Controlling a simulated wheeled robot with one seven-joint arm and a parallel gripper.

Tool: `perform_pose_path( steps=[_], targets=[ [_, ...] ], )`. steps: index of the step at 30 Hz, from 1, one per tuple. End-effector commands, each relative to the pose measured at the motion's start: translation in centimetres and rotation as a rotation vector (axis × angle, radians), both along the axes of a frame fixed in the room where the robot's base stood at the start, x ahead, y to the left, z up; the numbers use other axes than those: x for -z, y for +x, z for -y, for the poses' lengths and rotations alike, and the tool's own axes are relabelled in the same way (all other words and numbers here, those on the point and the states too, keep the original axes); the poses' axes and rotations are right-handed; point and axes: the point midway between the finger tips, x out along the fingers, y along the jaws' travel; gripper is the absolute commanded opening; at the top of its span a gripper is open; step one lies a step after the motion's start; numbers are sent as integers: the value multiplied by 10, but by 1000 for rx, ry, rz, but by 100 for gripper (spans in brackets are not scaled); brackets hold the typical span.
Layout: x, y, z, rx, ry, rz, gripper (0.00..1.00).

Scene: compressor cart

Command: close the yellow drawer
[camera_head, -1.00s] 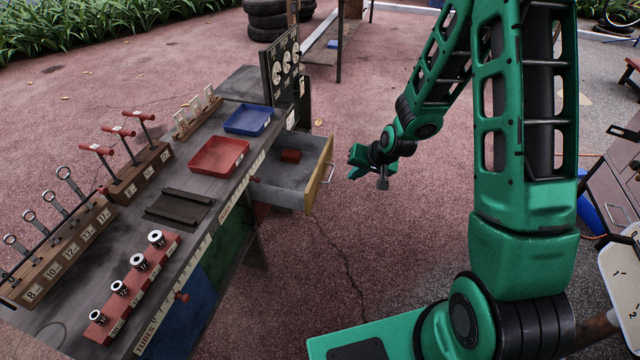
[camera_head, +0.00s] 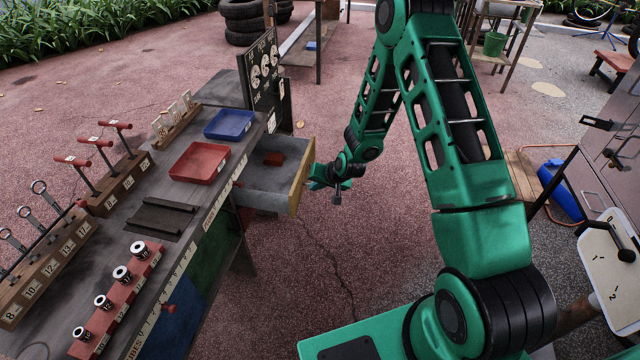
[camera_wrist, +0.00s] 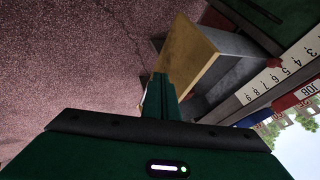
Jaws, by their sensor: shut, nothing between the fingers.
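The yellow drawer (camera_head: 300,188) is pulled out from the side of the grey workbench. In the wrist view the gripper fingers (camera_wrist: 160,98) point at the lower part of the yellow front (camera_wrist: 185,58). I cannot tell whether they touch it. The drawer's handle is hidden behind the gripper in the head view.
The workbench (camera_head: 215,95) carries a red tray (camera_head: 200,163), a blue tray (camera_head: 229,124), racks of tools and a gauge panel (camera_head: 262,75). A grey cabinet (camera_head: 612,150) stands at the right. The paved floor between them is clear.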

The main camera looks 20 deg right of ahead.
Motion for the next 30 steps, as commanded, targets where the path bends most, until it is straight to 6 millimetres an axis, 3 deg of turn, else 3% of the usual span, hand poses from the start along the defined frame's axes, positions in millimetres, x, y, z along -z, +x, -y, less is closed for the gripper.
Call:
perform_pose_path(
  steps=[10, 30],
  targets=[
    [2, 20, -33, -2, 0, 0, 0],
    [2, 29, -30, 19, 1, 0, 0]
  ],
)
